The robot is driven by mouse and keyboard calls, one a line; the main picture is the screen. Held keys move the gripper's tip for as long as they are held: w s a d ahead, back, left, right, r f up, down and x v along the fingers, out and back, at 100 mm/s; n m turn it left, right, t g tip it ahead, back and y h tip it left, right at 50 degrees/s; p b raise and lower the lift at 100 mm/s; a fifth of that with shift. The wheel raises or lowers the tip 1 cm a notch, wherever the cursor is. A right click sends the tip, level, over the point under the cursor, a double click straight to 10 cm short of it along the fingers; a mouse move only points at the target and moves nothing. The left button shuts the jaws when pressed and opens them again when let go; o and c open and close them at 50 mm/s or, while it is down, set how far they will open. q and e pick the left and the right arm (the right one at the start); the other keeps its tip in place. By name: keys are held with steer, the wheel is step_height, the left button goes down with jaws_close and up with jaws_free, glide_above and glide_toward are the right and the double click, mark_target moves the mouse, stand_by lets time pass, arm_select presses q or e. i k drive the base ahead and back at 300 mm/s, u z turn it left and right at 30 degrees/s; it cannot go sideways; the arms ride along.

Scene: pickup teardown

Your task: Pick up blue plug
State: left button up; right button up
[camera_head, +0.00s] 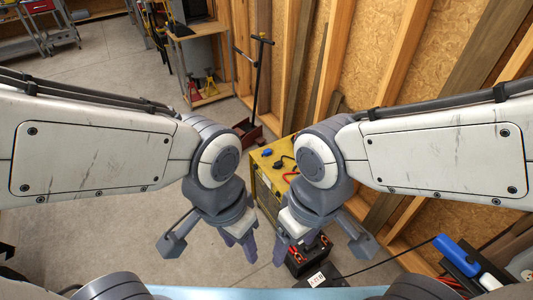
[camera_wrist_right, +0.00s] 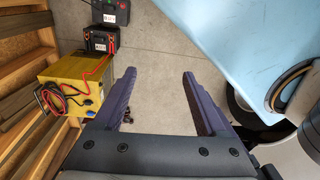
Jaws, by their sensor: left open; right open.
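A small blue plug (camera_head: 267,152) lies on top of the yellow box (camera_head: 262,162), near its far left corner. In the right wrist view, the blue plug (camera_wrist_right: 88,99) shows on the face of the yellow box (camera_wrist_right: 58,83), beside black and red cables. My left gripper (camera_head: 238,238) points down, open and empty, in front of the yellow box and to its left. My right gripper (camera_head: 291,242) points down, apart from the plug, nearer to me. In the right wrist view, my right gripper (camera_wrist_right: 156,92) has both fingers apart with only floor between them.
A black battery (camera_head: 309,258) stands on the floor beyond the right gripper. A larger blue object (camera_head: 456,256) lies at the right. Wooden wall studs (camera_head: 408,50) rise behind the box. A wooden shelf (camera_head: 200,55) stands farther back. Concrete floor at left is clear.

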mark_target(268, 152)
steer(key=u, duration=0.6)
steer(key=i, duration=0.55)
steer(key=u, duration=0.9)
steer(key=i, duration=0.8)
steer(key=u, duration=0.25)
